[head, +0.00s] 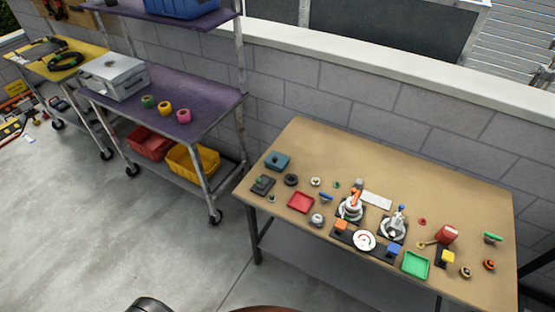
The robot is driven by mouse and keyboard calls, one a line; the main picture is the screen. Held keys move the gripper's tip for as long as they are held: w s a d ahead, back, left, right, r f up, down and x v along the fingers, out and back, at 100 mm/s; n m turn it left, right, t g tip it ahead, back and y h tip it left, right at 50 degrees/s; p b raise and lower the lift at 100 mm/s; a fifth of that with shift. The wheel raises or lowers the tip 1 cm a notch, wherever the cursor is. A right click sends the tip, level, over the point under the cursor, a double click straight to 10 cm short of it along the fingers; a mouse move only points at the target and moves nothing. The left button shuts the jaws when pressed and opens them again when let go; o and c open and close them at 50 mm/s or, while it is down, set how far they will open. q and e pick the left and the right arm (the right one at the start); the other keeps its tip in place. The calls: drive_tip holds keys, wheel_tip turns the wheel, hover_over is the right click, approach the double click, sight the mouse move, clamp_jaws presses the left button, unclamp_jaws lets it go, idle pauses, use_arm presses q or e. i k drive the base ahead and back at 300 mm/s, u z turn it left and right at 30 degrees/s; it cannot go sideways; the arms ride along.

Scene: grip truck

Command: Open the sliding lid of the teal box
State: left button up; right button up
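The teal box (277,161) is small and stands near the far left corner of the brown workbench (310,139). Its top looks covered and has a small dark spot, perhaps a knob. It is too small to tell how its sliding lid sits. Neither of my grippers shows in the head view. Nothing is touching the box.
A black block (263,185) and a dark ring (291,180) lie close to the box. A red tray (300,202), a green tray (415,264) and several small parts crowd the bench's front. The back strip is mostly clear. A purple-topped cart (200,103) stands left.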

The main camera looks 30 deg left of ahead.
sight(279, 161)
drive_tip(key=u, duration=3.3)
drive_tip(key=k, duration=0.7)
drive_tip(key=z, duration=1.05)
